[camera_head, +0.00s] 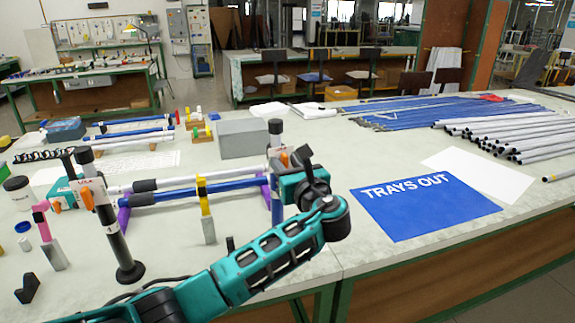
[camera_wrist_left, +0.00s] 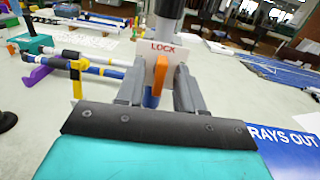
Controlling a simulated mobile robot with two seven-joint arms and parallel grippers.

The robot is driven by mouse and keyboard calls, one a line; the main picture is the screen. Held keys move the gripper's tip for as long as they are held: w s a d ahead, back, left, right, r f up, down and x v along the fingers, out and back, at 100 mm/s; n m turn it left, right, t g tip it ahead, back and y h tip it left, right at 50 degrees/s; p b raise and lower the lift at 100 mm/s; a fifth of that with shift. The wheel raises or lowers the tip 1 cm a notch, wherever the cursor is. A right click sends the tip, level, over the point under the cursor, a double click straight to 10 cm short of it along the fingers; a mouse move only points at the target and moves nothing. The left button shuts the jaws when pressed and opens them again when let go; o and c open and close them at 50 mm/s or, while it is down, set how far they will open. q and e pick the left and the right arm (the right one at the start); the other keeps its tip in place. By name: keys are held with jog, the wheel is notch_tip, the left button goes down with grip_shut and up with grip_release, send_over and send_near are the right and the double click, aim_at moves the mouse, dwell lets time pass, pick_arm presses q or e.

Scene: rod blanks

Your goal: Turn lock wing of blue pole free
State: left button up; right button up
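The blue pole (camera_head: 276,205) stands upright on the bench with a black top, left of my left gripper (camera_head: 295,163). In the left wrist view the pole (camera_wrist_left: 168,25) carries a white plate (camera_wrist_left: 151,58) marked LOCK. Its orange lock wing (camera_wrist_left: 160,75) points up and down along the pole; the wing (camera_head: 284,159) also shows in the head view. My left gripper (camera_wrist_left: 159,85) is open, one finger on each side of the wing, with gaps visible. The lower pole is partly hidden by the gripper. My right gripper is not in view.
A black pole (camera_head: 120,240) with its own plate and orange wing (camera_head: 87,199) stands at left. A rack with rods (camera_head: 195,190) lies between the poles. A yellow-topped clamp (camera_head: 207,215) stands in front. A blue TRAYS OUT sheet (camera_head: 425,208) lies at right.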

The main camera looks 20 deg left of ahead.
pick_arm(q)
grip_shut()
dwell(0.5)
jog(key=n, duration=0.3)
jog(key=n+b, duration=0.1)
jog(key=n, duration=0.2)
jog(key=shift+s+f+n, duration=0.1)
jog(key=shift+n, duration=0.3)
jog(key=n+b, duration=0.6)
jog(key=n, duration=0.5)
jog(key=shift+a+f, duration=0.1)
jog(key=shift+a, duration=0.05)
jog(key=shift+b, duration=0.3)
